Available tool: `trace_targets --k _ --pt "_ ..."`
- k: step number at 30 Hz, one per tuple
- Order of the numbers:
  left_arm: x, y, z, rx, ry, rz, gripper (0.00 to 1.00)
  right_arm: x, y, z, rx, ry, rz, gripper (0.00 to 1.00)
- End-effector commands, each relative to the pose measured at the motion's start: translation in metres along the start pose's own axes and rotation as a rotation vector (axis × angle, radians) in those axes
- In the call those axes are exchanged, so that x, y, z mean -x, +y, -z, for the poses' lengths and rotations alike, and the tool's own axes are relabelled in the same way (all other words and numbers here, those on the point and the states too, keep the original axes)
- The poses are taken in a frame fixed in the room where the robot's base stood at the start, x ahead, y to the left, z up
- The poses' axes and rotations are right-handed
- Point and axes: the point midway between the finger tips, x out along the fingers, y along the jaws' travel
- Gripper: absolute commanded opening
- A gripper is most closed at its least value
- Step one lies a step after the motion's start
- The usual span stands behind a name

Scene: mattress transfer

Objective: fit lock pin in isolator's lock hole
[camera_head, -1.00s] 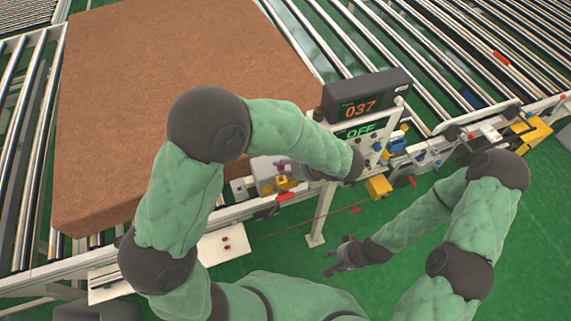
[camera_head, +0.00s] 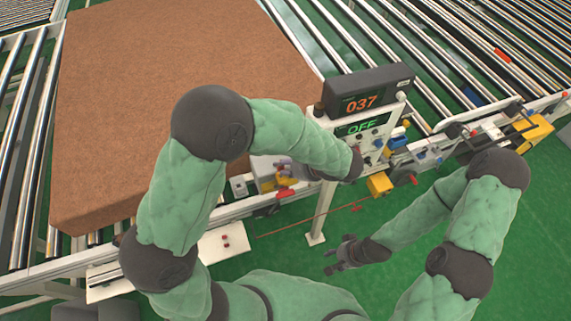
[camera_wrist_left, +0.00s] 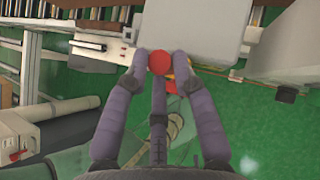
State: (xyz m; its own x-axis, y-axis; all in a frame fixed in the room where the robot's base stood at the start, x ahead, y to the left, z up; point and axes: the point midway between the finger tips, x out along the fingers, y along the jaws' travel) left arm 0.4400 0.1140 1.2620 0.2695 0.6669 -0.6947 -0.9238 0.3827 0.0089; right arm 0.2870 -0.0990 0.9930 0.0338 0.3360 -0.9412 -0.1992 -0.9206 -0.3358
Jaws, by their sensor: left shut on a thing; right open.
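The isolator (camera_head: 266,168) is a grey box with yellow and red parts on the conveyor's front rail. Its grey casing (camera_wrist_left: 195,25) fills the top middle of the left wrist view. My left gripper (camera_head: 290,174) is at the isolator's right side, partly hidden by its own forearm. In the left wrist view its fingers (camera_wrist_left: 160,66) are shut around a round red-capped piece (camera_wrist_left: 159,62), with yellow just beside it. I cannot tell whether this is the lock pin, and the lock hole is hidden. My right gripper (camera_head: 335,260) is open and empty above the green floor.
A brown mattress (camera_head: 180,90) lies on the rollers behind. A post with a counter (camera_head: 367,92) reading 037 and an OFF panel (camera_head: 362,126) stands right of the isolator. A yellow box (camera_head: 379,184) hangs on the rail. Open green floor lies in front.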

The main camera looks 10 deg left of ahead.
Motion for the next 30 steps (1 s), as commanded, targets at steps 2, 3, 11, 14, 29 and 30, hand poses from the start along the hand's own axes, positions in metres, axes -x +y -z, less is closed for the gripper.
trace_targets --k 2,3,11,14,29,30 --pt "-0.002 0.000 0.002 0.000 0.000 0.000 0.00 -0.002 0.001 0.000 0.000 0.000 0.000 0.46" --pt "-0.002 0.000 0.002 0.000 0.000 0.000 0.00 -0.002 0.001 0.000 0.000 0.000 0.000 0.46" --pt "-0.006 0.000 0.006 0.000 0.000 0.000 0.00 -0.006 0.002 0.000 0.000 0.000 0.000 0.46" --pt "-0.008 0.000 0.008 0.000 0.000 0.000 0.00 -0.007 0.003 0.000 0.000 0.000 0.000 0.46" --pt "-0.015 0.000 0.015 0.000 0.000 0.000 0.00 -0.014 0.005 0.001 0.000 0.000 0.000 0.46" --pt "-0.016 0.000 0.016 0.000 0.000 0.000 0.00 -0.015 0.005 0.001 0.000 0.000 0.000 0.46"
